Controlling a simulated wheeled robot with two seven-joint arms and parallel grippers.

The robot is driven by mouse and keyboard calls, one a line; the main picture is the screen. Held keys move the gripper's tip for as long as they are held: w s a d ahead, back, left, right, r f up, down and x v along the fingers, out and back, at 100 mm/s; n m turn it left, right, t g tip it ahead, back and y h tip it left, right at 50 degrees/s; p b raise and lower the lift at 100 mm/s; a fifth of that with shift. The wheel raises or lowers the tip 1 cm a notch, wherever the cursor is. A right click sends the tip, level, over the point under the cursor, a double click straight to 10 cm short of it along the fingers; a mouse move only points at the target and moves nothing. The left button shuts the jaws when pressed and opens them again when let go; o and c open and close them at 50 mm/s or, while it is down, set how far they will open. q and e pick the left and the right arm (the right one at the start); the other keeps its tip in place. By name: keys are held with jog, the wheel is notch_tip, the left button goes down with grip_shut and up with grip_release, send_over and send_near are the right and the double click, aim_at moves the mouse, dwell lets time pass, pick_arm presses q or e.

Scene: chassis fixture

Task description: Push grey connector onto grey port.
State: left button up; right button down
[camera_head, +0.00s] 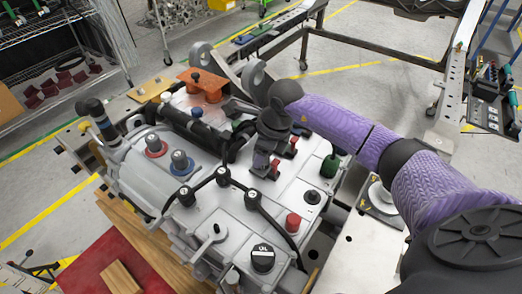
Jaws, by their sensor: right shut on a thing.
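My right gripper (265,168) reaches in from the right on a purple arm and points down over the middle of the grey chassis fixture (235,222). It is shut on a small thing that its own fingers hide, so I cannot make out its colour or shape. Two grey cylindrical fittings stand on the left of the fixture, one with a red ring (156,144) and one with a blue ring (181,162). A bare grey peg (214,231) stands nearer the front. I cannot tell which part is the grey port. My left gripper is not in view.
A black cable with numbered connectors (222,176) arches over the fixture. A red knob (293,222), a green knob (330,165) and a black oil cap (262,257) stand up around it. An orange block (201,84) sits at the back.

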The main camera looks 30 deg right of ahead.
jog(key=shift+f+b, duration=0.35)
jog(key=shift+f, duration=0.1)
dwell(0.3)
jog(key=shift+c, duration=0.5)
grip_release()
notch_tip(320, 180, up, 6)
jog(key=p, duration=0.5)
jog(key=shift+r, duration=0.15)
